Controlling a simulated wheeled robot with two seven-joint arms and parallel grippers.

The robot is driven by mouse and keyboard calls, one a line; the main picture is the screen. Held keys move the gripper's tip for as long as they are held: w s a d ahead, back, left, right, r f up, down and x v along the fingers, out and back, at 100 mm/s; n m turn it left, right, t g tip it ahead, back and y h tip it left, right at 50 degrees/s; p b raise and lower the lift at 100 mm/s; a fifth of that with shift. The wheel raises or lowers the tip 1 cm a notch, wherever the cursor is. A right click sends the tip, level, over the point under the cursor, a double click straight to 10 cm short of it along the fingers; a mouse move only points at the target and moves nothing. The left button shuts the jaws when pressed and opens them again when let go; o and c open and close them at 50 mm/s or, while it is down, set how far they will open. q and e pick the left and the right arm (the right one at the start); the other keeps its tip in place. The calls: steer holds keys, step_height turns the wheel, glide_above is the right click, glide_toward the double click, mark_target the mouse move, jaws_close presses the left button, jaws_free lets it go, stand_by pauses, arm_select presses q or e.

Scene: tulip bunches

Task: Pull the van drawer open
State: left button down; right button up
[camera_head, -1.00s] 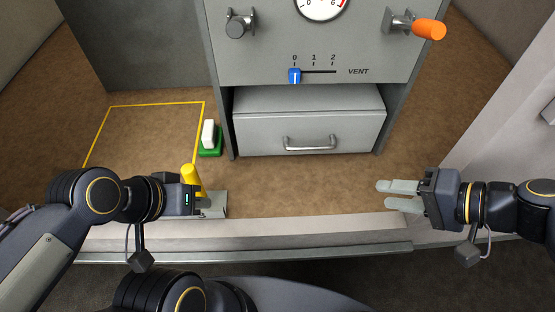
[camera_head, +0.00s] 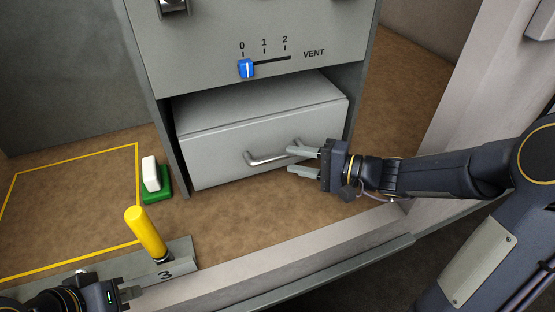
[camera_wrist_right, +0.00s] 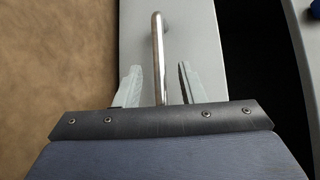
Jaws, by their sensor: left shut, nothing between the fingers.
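The drawer (camera_head: 225,155) is a grey box-shaped unit under the vent panel. Its metal bar handle (camera_head: 262,161) is on the front face. My right gripper (camera_head: 293,161) is open at the right end of the handle. In the right wrist view the handle bar (camera_wrist_right: 158,50) runs between the two fingers (camera_wrist_right: 160,85), with a gap visible on each side. My left gripper (camera_head: 132,293) is shut and empty at the lower left, away from the drawer and partly cut off by the frame edge.
A white and green block (camera_head: 155,180) stands left of the drawer, beside a yellow outlined area (camera_head: 70,205). Brown floor in front of the drawer is clear.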

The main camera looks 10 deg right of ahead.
mark_target(283, 158)
steer(key=x, duration=0.5)
steer(key=shift+b, duration=0.35)
steer(key=shift+c, duration=0.2)
jaws_close()
